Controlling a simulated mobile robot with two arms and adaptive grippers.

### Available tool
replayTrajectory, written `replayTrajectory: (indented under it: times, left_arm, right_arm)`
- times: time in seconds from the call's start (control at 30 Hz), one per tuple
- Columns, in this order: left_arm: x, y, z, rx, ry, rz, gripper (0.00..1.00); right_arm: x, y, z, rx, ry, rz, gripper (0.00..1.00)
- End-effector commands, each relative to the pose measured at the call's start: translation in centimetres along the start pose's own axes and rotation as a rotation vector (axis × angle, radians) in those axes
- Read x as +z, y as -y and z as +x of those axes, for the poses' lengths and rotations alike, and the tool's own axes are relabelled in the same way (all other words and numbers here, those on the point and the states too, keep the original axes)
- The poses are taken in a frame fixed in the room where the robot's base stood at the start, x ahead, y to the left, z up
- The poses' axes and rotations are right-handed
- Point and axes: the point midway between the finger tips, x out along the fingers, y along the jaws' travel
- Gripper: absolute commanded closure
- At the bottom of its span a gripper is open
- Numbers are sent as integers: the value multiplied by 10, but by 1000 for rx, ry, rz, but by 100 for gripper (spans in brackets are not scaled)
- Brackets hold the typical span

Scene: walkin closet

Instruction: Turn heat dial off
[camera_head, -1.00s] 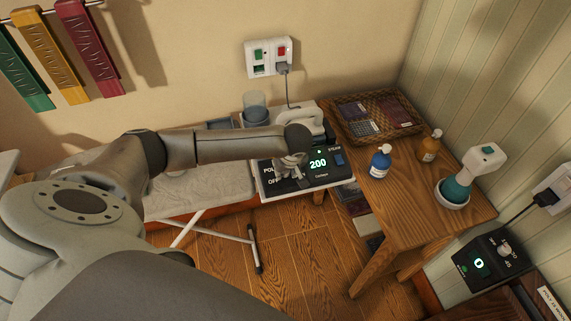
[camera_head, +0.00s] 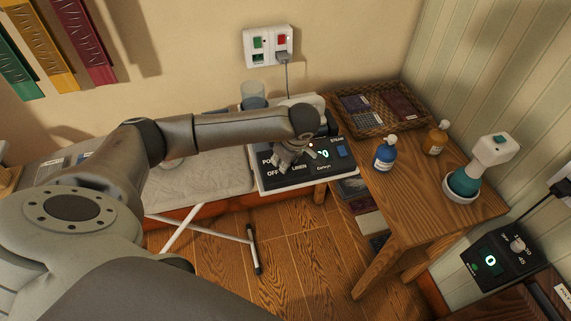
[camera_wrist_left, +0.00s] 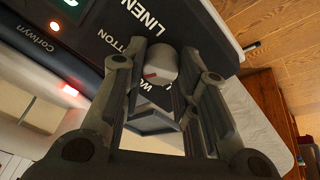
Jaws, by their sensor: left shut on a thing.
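The iron station's dark control panel (camera_head: 313,174) sits on the end of the ironing board, with OFF and LINEN lettering and a blue STEAM button (camera_head: 341,151). Its green display (camera_head: 322,153) appears to read 0, partly covered by my arm. My left gripper (camera_head: 283,163) points down onto the panel's left part and hides the dial in the head view. In the left wrist view the pale grey heat dial (camera_wrist_left: 161,63) with a red mark sits between the fingers, which are shut on it. COTTON and LINEN lettering shows beside it. My right gripper is out of view.
A wooden table (camera_head: 410,200) to the right holds a wicker tray (camera_head: 349,121), a blue bottle (camera_head: 384,155), an amber bottle (camera_head: 435,141) and a teal-and-white steamer (camera_head: 470,177). A wall socket (camera_head: 268,45) is behind. Another control box (camera_head: 497,257) reads 0 at lower right.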

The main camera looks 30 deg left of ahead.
Motion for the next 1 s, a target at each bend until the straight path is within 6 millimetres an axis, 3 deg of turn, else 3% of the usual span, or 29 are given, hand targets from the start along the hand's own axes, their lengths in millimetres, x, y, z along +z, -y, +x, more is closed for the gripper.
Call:
replayTrajectory:
  times: [0.03,0.2,1.0]
  left_arm:
    - [0,0,4,-3,-2,-47,96]
    - [0,0,4,-20,-1,-208,96]
    - [0,1,3,-106,-1,-962,96]
  right_arm:
    - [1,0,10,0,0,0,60]
    - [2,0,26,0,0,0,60]
    - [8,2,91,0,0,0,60]
